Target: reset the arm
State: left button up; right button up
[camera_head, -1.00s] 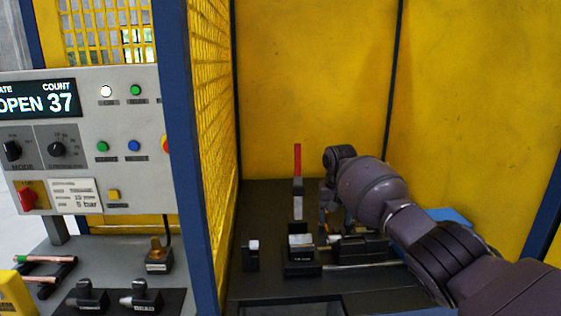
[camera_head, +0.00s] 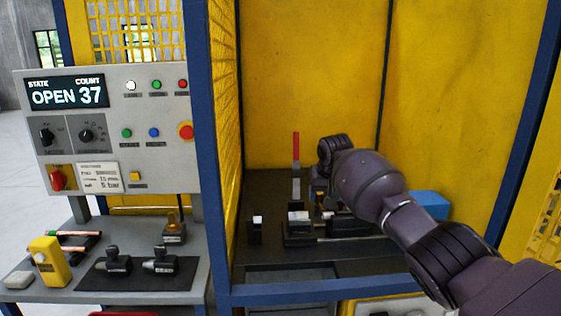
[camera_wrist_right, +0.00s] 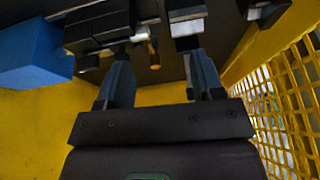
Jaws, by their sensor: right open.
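My right arm reaches in from the right of the head view to the black fixture (camera_head: 300,228) inside the yellow cell. My right gripper (camera_wrist_right: 160,72) is open, with its two fingers apart and nothing seen between them. In the wrist view its fingertips are close to black clamp blocks (camera_wrist_right: 100,28); whether they touch cannot be told. In the head view the wrist hides most of the gripper and part of the fixture. A lever with a red handle (camera_head: 296,147) stands upright just left of the wrist. My left gripper is not in view.
A blue block (camera_head: 431,203) lies right of the fixture. A blue post and yellow mesh (camera_wrist_right: 290,95) bound the cell. The control panel (camera_head: 110,130) reads OPEN 37. Copper tubes (camera_head: 78,234), a yellow device (camera_head: 50,262) and black fittings lie on the left bench.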

jog(key=w+a+r+n+t+y, duration=0.2)
jog(key=a+r+t, duration=0.2)
jog(key=r+t, duration=0.15)
jog(key=s+d+f+h, duration=0.1)
jog(key=s+d+f, duration=0.5)
jog(key=s+f, duration=0.6)
jog(key=s+d+f+m+t+h, duration=0.1)
jog(key=s+d+f, duration=0.6)
jog(key=s, duration=1.5)
jog(key=s+d+f+t, duration=0.1)
jog(key=s+d+f, duration=0.5)
jog(key=s+f, duration=1.1)
jog(key=shift+s+d+f+m+h, duration=0.15)
jog(key=shift+s+f+m+h, duration=0.15)
jog(key=shift+f+m+h, duration=0.15)
jog(key=c, duration=0.3)
jog(key=shift+s+d, duration=0.1)
jog(key=shift+d, duration=0.05)
jog(key=shift+c, duration=0.2)
